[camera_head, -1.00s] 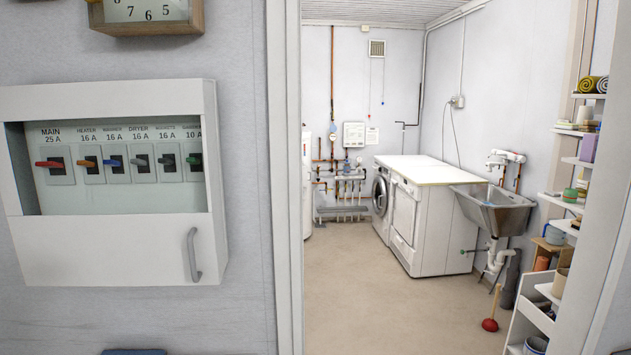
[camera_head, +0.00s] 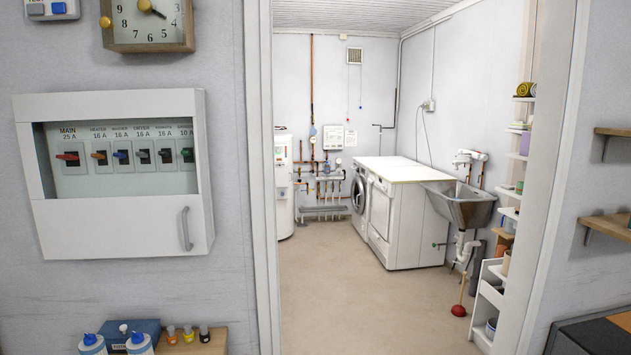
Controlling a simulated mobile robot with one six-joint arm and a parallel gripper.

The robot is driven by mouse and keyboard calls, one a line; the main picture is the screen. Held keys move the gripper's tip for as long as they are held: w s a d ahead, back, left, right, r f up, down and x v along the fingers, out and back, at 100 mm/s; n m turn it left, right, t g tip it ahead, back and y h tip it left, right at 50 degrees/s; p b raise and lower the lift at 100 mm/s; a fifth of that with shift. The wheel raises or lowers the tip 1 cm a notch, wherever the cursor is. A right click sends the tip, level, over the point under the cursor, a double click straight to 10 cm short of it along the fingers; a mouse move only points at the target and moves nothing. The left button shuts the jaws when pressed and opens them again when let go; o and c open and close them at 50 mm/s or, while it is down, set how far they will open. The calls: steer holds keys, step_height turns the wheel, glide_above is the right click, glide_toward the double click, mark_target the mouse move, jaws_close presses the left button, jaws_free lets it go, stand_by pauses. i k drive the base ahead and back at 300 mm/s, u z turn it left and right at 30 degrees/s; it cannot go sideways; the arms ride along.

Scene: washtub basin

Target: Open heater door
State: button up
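A tall white cylinder, which looks like the water heater (camera_head: 284,185), stands in the far room, partly hidden behind the left door frame. No door on it can be made out from here. On the near wall to the left is a white breaker box (camera_head: 118,175) with a row of coloured switches behind its opening. One of its switches is labelled heater (camera_head: 101,155). The box's lower front panel has a grey handle (camera_head: 186,229). My gripper is not in view.
The doorway's left frame (camera_head: 261,180) and right frame (camera_head: 548,180) bound a clear beige floor (camera_head: 350,290). Beyond are a washer (camera_head: 360,190), a dryer (camera_head: 395,220), a metal sink (camera_head: 462,205) and a plunger (camera_head: 459,309). Bottles (camera_head: 92,344) stand at bottom left.

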mark_target(282, 174)
steer(key=u, duration=0.05)
steer(key=k, duration=0.25)
steer(key=z, duration=0.3)
steer(key=i, duration=1.2)
steer(key=z, duration=0.2)
steer(key=i, duration=2.45)
steer(key=u, duration=0.3)
steer(key=i, duration=1.55)
steer(key=u, duration=0.15)
